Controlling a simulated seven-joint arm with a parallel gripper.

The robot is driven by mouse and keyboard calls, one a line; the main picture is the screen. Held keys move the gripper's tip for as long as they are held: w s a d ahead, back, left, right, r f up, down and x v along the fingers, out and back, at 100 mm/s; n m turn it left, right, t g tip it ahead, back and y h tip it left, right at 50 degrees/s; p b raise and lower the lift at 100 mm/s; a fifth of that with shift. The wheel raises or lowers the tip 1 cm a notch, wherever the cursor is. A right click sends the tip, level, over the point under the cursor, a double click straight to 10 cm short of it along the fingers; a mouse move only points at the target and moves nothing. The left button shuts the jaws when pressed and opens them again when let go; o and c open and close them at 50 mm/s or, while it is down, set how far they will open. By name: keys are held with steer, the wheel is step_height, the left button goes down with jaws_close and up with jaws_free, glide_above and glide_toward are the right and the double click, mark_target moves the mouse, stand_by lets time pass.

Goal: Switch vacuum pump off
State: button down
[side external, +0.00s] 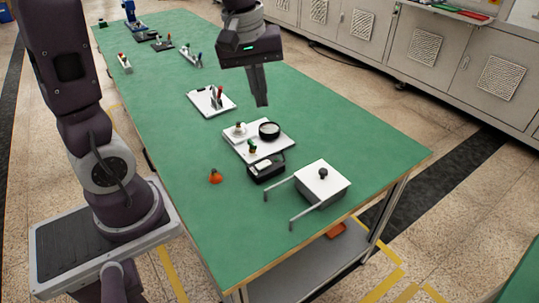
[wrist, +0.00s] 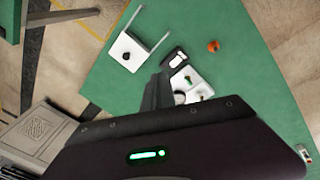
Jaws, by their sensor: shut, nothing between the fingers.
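A white panel (side external: 274,150) lies on the green table. It carries a black round dial-like part (side external: 269,130), a green-topped knob (side external: 252,147) and a pale fitting with an orange top (side external: 240,129). A black and white box (side external: 266,170) adjoins its front edge. I cannot tell which part is the vacuum pump's switch. My gripper (side external: 262,104) is shut and empty, pointing down above the table behind the panel. In the wrist view, my gripper (wrist: 158,80) hides part of the panel (wrist: 204,90); the box (wrist: 174,59) shows beyond it.
A white box with a black knob (side external: 322,182) and two grey rails stands at the near right. An orange object (side external: 215,176) lies left of the panel. The table's right side is clear.

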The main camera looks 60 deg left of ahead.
mark_target(267, 162)
steer(key=w+a+f+n+g, duration=0.2)
steer(key=w+a+f+n, duration=0.4)
steer(key=f, duration=0.5)
steer(key=shift+w+a+n, duration=0.25)
steer(key=shift+a+n, duration=0.15)
steer(key=shift+a, duration=0.35)
step_height(267, 162, down, 14)
steer(key=shift+r, duration=0.1)
